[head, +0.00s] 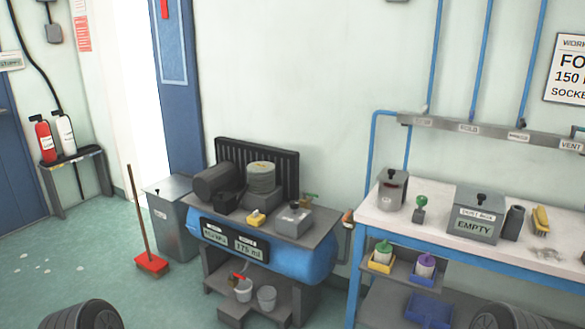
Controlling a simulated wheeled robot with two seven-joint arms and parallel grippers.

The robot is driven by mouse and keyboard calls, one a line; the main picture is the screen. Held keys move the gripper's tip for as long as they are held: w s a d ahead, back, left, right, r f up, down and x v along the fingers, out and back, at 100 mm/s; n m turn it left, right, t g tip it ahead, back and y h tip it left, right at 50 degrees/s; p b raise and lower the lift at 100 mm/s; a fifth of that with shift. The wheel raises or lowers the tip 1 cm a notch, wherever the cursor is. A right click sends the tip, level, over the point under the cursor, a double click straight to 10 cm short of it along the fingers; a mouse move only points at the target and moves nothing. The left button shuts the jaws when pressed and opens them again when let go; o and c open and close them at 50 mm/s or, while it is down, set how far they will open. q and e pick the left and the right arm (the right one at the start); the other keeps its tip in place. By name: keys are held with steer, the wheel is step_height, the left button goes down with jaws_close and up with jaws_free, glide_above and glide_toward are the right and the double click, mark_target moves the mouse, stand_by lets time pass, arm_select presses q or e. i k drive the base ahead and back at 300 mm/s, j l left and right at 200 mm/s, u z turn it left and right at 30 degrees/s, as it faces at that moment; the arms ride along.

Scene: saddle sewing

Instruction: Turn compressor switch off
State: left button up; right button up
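The compressor stands against the wall in the middle of the head view. It has a blue tank (275,259), a grey top plate with a dark motor (213,183) and a ribbed cylinder head (262,178), and a black finned panel behind. A grey box with a dark knob (293,218) sits on the top plate at the front right. A small yellow part (256,218) lies left of it. I cannot tell for certain which part is the switch, or its position. Neither of my grippers is in view.
A workbench (385,217) stands to the right, with a grey box marked EMPTY (474,227) on it. The left foreground floor is mostly clear.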

mark_target(294, 205)
steer(key=i+l+z, duration=0.15)
steer(key=i, duration=0.2)
steer(key=i+l+z, duration=0.15)
steer(key=i, duration=0.2)
steer(key=i+j+z, duration=0.6)
steer(key=j+z, duration=0.15)
steer(key=i+j+z, duration=0.1)
steer(key=j+z, duration=0.15)
steer(key=j, duration=0.2)
steer(key=i+j+z, duration=0.15)
steer(key=j+z, duration=0.4)
steer(key=j, duration=0.2)
steer(key=j+z, duration=0.15)
steer(key=j, duration=0.25)
steer(key=k+j+z, duration=0.1)
steer(key=j, duration=0.3)
steer(key=k+j+z, duration=0.15)
steer(key=j, duration=0.25)
